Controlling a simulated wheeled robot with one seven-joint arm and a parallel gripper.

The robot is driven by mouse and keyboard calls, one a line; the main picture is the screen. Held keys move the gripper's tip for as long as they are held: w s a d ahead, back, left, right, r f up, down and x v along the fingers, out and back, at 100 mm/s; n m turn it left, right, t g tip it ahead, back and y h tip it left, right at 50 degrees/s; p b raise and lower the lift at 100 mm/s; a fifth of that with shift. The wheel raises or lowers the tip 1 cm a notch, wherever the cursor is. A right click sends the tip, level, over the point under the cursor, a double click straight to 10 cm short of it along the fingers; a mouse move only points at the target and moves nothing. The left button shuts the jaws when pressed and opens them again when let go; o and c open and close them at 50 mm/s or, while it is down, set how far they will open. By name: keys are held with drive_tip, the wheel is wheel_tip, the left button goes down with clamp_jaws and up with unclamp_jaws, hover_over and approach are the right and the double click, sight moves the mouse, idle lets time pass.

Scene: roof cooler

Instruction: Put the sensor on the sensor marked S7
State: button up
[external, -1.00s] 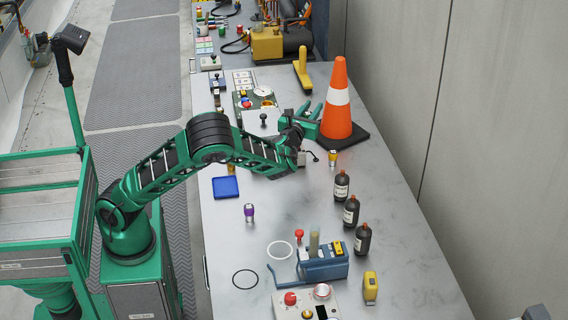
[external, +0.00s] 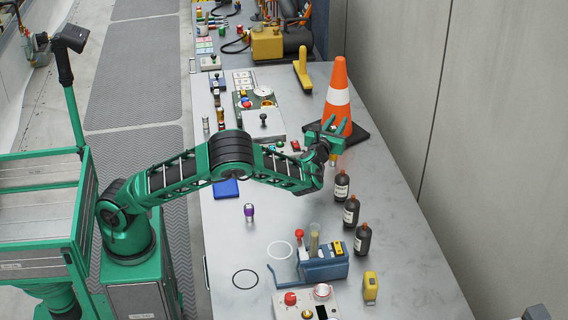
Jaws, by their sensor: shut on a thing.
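My gripper (external: 335,124) is at the right side of the bench, in front of the orange cone, with its green fingers pointing away from the camera. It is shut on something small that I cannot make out. A small cylinder with a yellow band (external: 333,159) stands just below the gripper in the picture, partly hidden by my wrist. A similar cylinder with a purple band (external: 249,212) stands upright alone left of centre. Two more slim cylinders, one of them here (external: 206,124), stand near the left edge. No S7 marking is readable, so I cannot tell which sensor is which.
The orange cone (external: 338,92) on its black base is close to my gripper. Dark bottles (external: 351,211) line the right side. A blue tray (external: 226,188) lies under my forearm. A blue-grey device (external: 322,264) stands in front. The bench between tray and bottles is mostly clear.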

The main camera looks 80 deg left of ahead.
drive_tip(key=f, duration=0.4)
drive_tip(key=shift+w+d+f, duration=0.2)
drive_tip(key=shift+d, duration=0.05)
drive_tip(key=o, duration=1.1)
drive_tip(key=shift+d, duration=0.1)
